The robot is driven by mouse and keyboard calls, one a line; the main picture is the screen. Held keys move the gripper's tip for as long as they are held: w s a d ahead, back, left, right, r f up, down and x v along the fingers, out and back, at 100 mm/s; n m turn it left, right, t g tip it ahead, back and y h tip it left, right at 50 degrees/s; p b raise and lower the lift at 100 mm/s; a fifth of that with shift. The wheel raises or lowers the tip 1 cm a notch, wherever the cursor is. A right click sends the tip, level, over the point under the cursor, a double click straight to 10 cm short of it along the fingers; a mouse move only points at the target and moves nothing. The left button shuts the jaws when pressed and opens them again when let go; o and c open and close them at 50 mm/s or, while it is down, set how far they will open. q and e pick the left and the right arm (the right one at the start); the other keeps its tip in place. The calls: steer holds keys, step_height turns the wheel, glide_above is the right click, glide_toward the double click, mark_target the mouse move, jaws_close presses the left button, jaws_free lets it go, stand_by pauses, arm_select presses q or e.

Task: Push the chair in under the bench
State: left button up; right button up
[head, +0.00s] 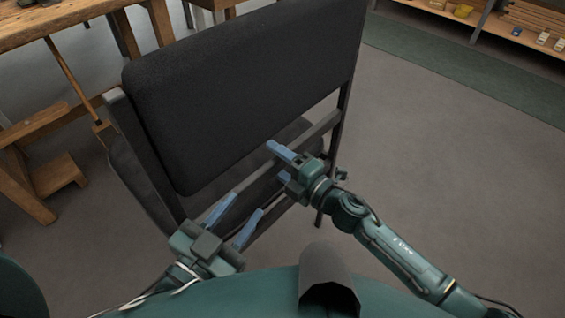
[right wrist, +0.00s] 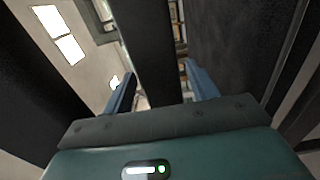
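The black chair (head: 245,85) stands upright with its padded back toward me; its dark seat (head: 140,170) shows partly behind the back. The wooden bench (head: 60,25) is at upper left, and the chair is to its right, with clear floor showing between parts of them. My left gripper (head: 244,205) is open by the chair's lower left, close to the rear frame. My right gripper (head: 279,162) is open at the frame below the back. In the right wrist view, a dark bar (right wrist: 148,50) lies between its fingers with gaps showing; contact cannot be told.
A wooden stool-like frame (head: 45,165) stands under the bench's left side. Wooden shelves (head: 520,35) with small items stand at the far upper right, behind a green floor strip (head: 470,80). The grey floor (head: 450,160) to the chair's right is clear.

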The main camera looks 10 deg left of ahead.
steer(key=shift+r, duration=0.1)
jaws_close()
stand_by(0.3)
stand_by(0.4)
